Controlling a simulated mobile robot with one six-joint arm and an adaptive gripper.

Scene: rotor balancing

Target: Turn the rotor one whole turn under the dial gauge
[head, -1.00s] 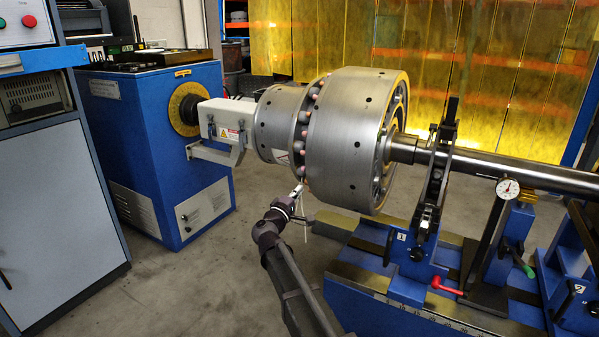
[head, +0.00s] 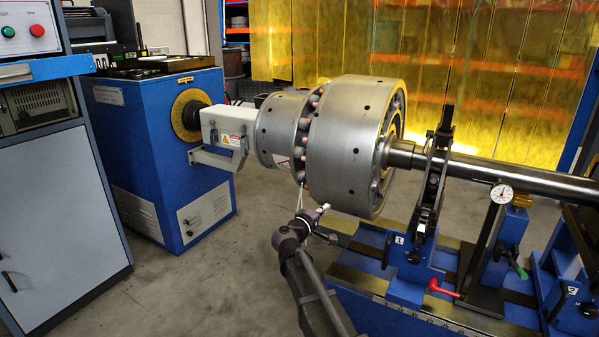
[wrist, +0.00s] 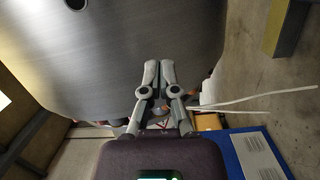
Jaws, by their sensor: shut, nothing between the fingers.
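The steel rotor (head: 335,145) lies level, with a wide drum, a narrower cylinder on its left and a ring of pinkish-tipped bolts between them. Its shaft (head: 500,170) runs right through the support stand (head: 432,185). The dial gauge (head: 501,193), white-faced, stands by the shaft on the right; its reading is too small to tell. My gripper (head: 325,207) is shut and empty at the drum's lower front. In the wrist view my gripper (wrist: 159,66) has its fingers together before the drum's grey surface (wrist: 130,35); I cannot tell whether they touch it.
A blue drive cabinet (head: 160,150) with a white coupling housing (head: 228,130) stands left of the rotor. A grey control cabinet (head: 60,190) is at far left. The blue machine bed (head: 400,315) lies at lower right, with a red lever (head: 443,288). Floor between them is clear.

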